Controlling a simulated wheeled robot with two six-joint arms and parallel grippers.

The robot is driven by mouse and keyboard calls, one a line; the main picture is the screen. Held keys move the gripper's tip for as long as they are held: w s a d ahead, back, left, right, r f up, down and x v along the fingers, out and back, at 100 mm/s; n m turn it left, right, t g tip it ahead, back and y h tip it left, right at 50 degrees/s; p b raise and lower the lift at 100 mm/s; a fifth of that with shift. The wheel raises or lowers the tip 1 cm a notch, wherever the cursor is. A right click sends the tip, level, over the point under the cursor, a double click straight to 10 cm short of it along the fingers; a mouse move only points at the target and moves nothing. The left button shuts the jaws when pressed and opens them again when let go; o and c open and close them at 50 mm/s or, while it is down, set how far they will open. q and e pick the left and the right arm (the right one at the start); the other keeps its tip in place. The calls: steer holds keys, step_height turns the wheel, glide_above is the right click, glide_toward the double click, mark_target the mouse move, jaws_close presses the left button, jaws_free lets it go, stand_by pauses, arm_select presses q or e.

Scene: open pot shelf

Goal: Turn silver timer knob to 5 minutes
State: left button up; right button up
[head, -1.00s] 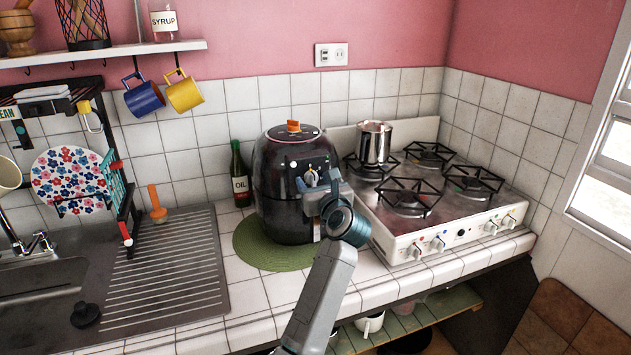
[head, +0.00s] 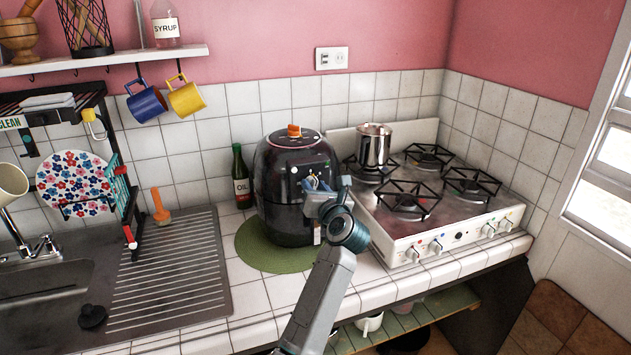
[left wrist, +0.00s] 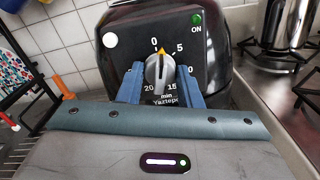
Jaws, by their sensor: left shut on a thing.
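The silver timer knob (left wrist: 158,72) sits on the black front panel of the air fryer (head: 283,215). Its orange pointer tip is between the 0 and 5 marks, nearer 0. My left gripper (left wrist: 159,85) is shut on the knob, with one blue finger on each side of it. In the head view my left gripper (head: 318,184) covers most of the knob. The dial numbers are too small to read there. My right gripper is not in view.
The air fryer stands on a green round mat (head: 262,260). An oil bottle (head: 240,178) is close on its left. The stove (head: 415,240) with a metal pot (head: 373,150) is on its right. A sink drainboard (head: 170,275) lies further left.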

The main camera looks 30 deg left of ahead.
arm_select(q)
steer(key=m+p, duration=0.5)
steer(key=shift+r+p, duration=0.2)
steer(key=shift+p, duration=0.15)
steer(key=shift+f+m+p, duration=0.15)
steer(key=shift+m+p, duration=1)
steer(key=shift+m, duration=0.05)
steer(key=o, duration=1)
steer(key=shift+f, duration=0.1)
